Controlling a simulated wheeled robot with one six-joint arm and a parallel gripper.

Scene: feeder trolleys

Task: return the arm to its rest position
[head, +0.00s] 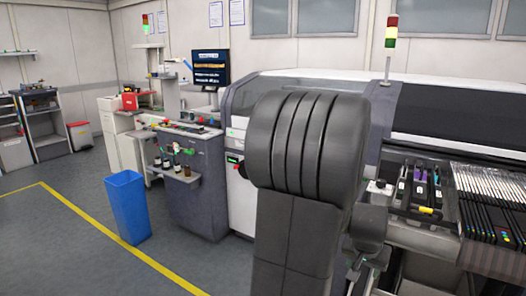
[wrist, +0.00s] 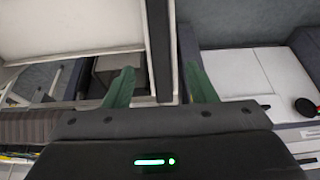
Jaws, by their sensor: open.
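My gripper (wrist: 160,88) shows in the wrist view with its two green fingers spread apart. Nothing is between the fingers. A green light glows on the dark gripper body below them. In the head view my dark grey arm stands large in the middle, in front of the machine, and hides part of it. The gripper itself cannot be made out in the head view.
A long placement machine (head: 450,108) fills the right, with feeders (head: 490,200) along its front. A blue bin (head: 127,207) stands on the floor at left, beside a grey cabinet (head: 195,180). Floor (head: 70,240) at lower left is clear, with a yellow line.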

